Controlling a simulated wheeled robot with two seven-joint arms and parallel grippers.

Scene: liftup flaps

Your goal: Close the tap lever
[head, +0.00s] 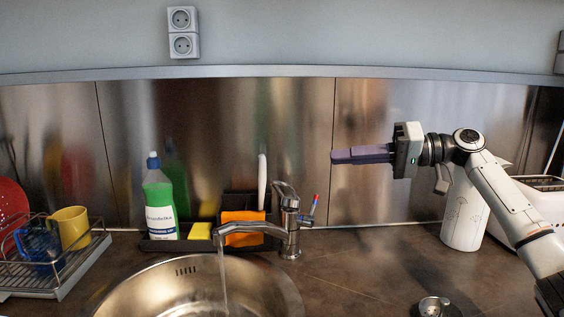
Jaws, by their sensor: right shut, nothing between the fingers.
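The chrome tap (289,232) stands behind the right rim of the round sink (160,262). A stream of water (223,275) falls from its spout into the bowl. My left gripper is not in view.
A green soap bottle (160,205), a yellow sponge (200,231) and an orange cloth (243,229) stand behind the sink. A dish rack (75,270) with mugs is at left. A white canister (464,212) stands at right. The counter right of the tap is mostly clear.

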